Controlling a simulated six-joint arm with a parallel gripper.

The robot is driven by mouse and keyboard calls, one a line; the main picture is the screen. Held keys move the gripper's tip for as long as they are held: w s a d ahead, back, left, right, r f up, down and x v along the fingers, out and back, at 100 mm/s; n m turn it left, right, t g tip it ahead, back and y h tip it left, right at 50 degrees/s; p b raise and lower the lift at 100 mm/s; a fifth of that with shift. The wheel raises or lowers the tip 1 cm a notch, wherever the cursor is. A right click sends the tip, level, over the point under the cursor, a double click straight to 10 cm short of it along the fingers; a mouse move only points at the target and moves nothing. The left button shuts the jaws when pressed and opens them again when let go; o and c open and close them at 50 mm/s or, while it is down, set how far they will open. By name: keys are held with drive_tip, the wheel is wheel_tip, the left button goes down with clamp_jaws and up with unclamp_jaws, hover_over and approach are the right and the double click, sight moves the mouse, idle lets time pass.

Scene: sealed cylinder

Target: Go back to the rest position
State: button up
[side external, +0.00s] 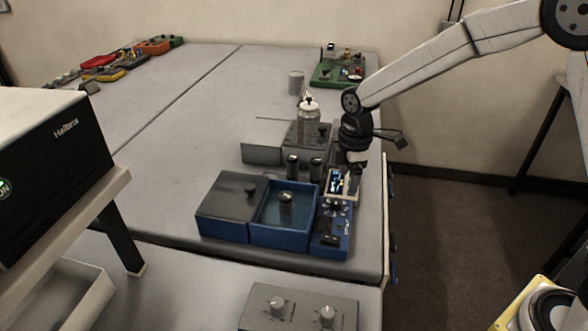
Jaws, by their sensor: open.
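My gripper (351,165) is at the right side of the grey table (190,130), pointing down above the back of a blue control unit (332,225) with a small lit display (336,182). Its fingers are small and partly lost against the dark parts, and I see nothing held in it. A blue open-topped tank (283,233) stands left of the control unit, with a dark knob-topped cylinder (286,203) in it. A blue box with a dark lid and knob (226,207) stands beside the tank.
Behind the tank are two dark small cylinders (293,168), a grey box (263,141) and a clear jar (309,112). A grey can (296,82) and a green board (338,70) stand farther back. The table's left middle is clear.

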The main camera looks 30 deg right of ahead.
drive_tip(key=s+d+m+t, duration=0.1)
drive_tip(key=s+d+m, duration=0.1)
drive_tip(key=s+m, duration=0.5)
drive_tip(key=s+d+f+m+t, duration=0.1)
drive_tip(key=s+d+m, duration=0.2)
drive_tip(key=s+m, duration=0.3)
drive_tip(key=s, duration=0.3)
drive_tip(key=shift+s+m, duration=0.35)
drive_tip(key=shift+m, duration=0.05)
